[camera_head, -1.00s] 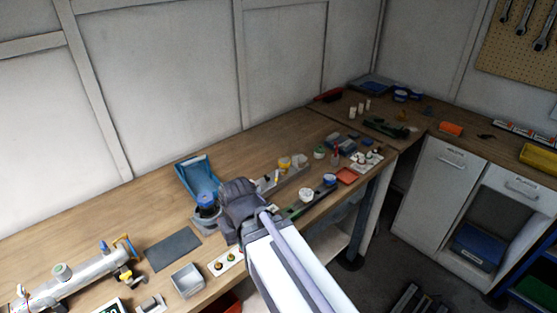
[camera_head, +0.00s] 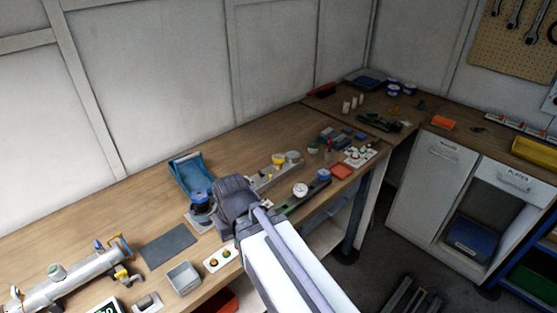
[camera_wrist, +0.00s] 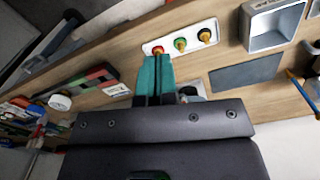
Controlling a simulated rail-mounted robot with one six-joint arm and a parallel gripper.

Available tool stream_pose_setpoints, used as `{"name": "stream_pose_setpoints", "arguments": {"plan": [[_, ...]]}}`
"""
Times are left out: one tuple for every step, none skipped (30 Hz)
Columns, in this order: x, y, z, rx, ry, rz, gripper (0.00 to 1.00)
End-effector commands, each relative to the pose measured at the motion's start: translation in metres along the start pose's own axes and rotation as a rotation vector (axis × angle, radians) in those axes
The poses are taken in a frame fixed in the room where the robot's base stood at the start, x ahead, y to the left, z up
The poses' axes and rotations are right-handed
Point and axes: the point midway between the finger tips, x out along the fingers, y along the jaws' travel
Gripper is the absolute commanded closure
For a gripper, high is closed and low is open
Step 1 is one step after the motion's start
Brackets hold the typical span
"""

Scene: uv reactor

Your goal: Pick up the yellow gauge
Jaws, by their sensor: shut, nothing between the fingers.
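A small yellow gauge (camera_head: 278,159) appears in the head view on the workbench. It stands on or beside a grey rail, next to a round grey part (camera_head: 293,157); its exact contact is too small to tell. My gripper (camera_wrist: 156,62) shows in the wrist view with teal fingers shut and empty, over the bench near a white button panel (camera_wrist: 180,39). In the head view my dark wrist hides the fingers, to the left of and nearer than the yellow gauge. I cannot pick out the yellow gauge in the wrist view.
A white-faced gauge (camera_head: 300,190) lies near the bench's front edge. A blue bin (camera_head: 190,177), dark mat (camera_head: 168,247), metal tray (camera_head: 184,278) and silver cylinder (camera_head: 75,280) are around my wrist.

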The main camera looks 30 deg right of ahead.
Motion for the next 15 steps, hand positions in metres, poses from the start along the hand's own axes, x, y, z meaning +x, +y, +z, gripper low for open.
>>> {"name": "stream_pose_setpoints", "arguments": {"plan": [[0.0,0.0,0.0,0.0,0.0,0.0,1.0],[0.0,0.0,0.0,0.0,0.0,0.0,1.0],[0.0,0.0,0.0,0.0,0.0,0.0,1.0],[0.0,0.0,0.0,0.0,0.0,0.0,0.97],[0.0,0.0,0.0,0.0,0.0,0.0,0.94],[0.0,0.0,0.0,0.0,0.0,0.0,0.9],[0.0,0.0,0.0,0.0,0.0,0.0,0.88],[0.0,0.0,0.0,0.0,0.0,0.0,0.85],[0.0,0.0,0.0,0.0,0.0,0.0,0.81],[0.0,0.0,0.0,0.0,0.0,0.0,0.78],[0.0,0.0,0.0,0.0,0.0,0.0,0.75],[0.0,0.0,0.0,0.0,0.0,0.0,0.71],[0.0,0.0,0.0,0.0,0.0,0.0,0.68],[0.0,0.0,0.0,0.0,0.0,0.0,0.66],[0.0,0.0,0.0,0.0,0.0,0.0,0.62]]}}
